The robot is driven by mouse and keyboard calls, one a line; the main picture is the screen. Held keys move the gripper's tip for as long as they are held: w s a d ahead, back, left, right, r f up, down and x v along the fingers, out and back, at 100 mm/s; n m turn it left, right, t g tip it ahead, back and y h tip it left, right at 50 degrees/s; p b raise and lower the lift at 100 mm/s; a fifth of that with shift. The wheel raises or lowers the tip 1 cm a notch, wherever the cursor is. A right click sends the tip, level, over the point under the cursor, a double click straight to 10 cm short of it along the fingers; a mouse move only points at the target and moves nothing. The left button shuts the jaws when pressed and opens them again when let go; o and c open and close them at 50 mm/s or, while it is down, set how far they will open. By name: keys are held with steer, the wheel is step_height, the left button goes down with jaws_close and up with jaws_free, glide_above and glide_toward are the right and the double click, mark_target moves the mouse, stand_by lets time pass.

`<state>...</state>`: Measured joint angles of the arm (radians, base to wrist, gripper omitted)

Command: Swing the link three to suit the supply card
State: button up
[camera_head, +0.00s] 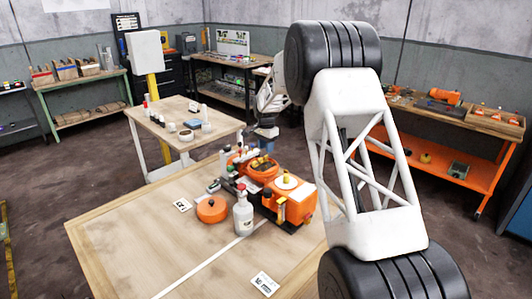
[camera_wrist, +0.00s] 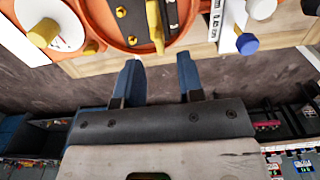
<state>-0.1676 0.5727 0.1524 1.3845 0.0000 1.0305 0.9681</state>
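The orange ring unit (camera_head: 262,168) stands on the wooden table, with a round orange dish holding dark and yellow parts. In the wrist view, the dish (camera_wrist: 108,36) holds yellow studs and an upright yellow bar (camera_wrist: 154,24), which I take for a link; its number cannot be read. My gripper (camera_wrist: 158,62) is open and empty, its two blue fingers apart, with the bar ahead of the gap. No contact shows. White cards lie on the table, one left of the unit (camera_head: 182,204) and one at the front (camera_head: 264,284); their print is too small to read.
An orange round lid (camera_head: 211,209) and a grey bottle (camera_head: 243,215) stand near the unit. A white dial with a yellow knob (camera_wrist: 44,32) and a blue knob (camera_wrist: 247,43) flank the dish. The table's left part is clear.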

mark_target(266, 156)
steer(key=shift+r, duration=1.95)
steer(key=shift+s+d+r, duration=0.1)
steer(key=shift+s+r, duration=0.1)
steer(key=s+d+r+n, duration=0.2)
steer(key=s+d+r, duration=0.3)
steer(key=s, duration=0.6)
steer(key=s+d+r+n+t, duration=0.1)
steer(key=s+d+r, duration=0.2)
steer(key=s+r, duration=0.6)
steer(key=s+d+r+n, duration=0.2)
steer(key=s+d+r, duration=0.2)
steer(key=s, duration=0.9)
steer(key=s+d+f+n, duration=0.1)
steer(key=s+f, duration=0.1)
steer(key=s, duration=1)
steer(key=s+d+f+n+t, duration=0.1)
steer(key=s+d, duration=0.1)
steer(key=s, duration=1)
steer(key=s+d+f+n, duration=0.2)
steer(key=s, duration=1)
steer(key=shift+f+t, duration=0.3)
steer(key=shift+f, duration=0.05)
